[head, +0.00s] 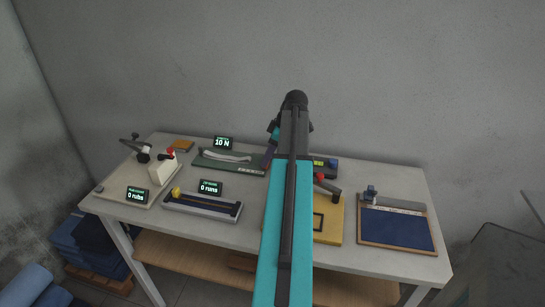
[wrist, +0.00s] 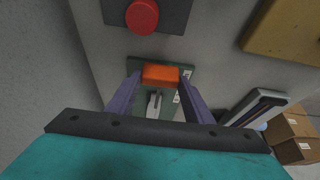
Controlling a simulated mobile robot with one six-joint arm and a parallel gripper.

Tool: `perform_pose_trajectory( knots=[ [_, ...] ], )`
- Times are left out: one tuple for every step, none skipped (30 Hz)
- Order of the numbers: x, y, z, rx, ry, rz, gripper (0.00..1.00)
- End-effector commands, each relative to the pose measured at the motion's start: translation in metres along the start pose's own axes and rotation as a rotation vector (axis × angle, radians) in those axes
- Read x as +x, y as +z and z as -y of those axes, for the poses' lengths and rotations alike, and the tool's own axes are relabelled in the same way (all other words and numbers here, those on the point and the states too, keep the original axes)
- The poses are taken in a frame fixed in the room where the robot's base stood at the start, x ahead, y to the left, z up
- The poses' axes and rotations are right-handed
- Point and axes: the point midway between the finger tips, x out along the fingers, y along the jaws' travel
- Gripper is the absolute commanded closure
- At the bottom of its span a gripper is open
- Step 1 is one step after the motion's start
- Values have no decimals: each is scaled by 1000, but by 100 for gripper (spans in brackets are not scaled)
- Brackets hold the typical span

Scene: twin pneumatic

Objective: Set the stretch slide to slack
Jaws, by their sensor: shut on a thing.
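The stretch rig is a green board (head: 212,161) at the back of the table, with a pale strip (head: 228,156) lying along it. A small display (head: 222,142) behind it reads 10 N. In the wrist view, my gripper (wrist: 160,79) has its two purple fingers on either side of an orange block (wrist: 160,71), the slide's handle, and is shut on it. The green board (wrist: 188,72) and the pale strip (wrist: 154,104) show behind and below the block. In the head view my arm hides the block and most of the gripper.
A slider unit with a yellow knob (head: 177,191) reads 0 runs in front. A cream rig (head: 128,186) stands at left. A yellow board (head: 329,222) and a blue-padded tray (head: 396,229) are at right. A red button (wrist: 142,16) sits close by in the wrist view.

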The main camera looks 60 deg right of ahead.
Motion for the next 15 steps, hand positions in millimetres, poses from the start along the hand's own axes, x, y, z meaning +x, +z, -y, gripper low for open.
perform_pose_trajectory(
  knots=[
    [4,-9,0,-2,-3,-1,94],
    [6,-13,0,-2,-3,-1,94],
    [8,-18,0,-2,-3,-1,94],
    [9,-21,0,-2,-3,-1,94],
    [10,-24,0,-2,-3,-1,94],
    [11,-28,0,-2,-3,-1,94],
    [12,-30,0,-1,-3,-1,94],
    [12,-31,0,0,-3,-1,94],
    [13,-32,0,0,-2,-1,94],
    [13,-32,0,1,-2,-1,94],
    [13,-33,0,1,-2,-1,94],
    [13,-32,0,1,-2,-2,94],
    [13,-32,0,1,-2,-2,94],
    [12,-32,0,1,-2,-2,94],
    [12,-32,0,1,-2,-2,94]
  ],
)
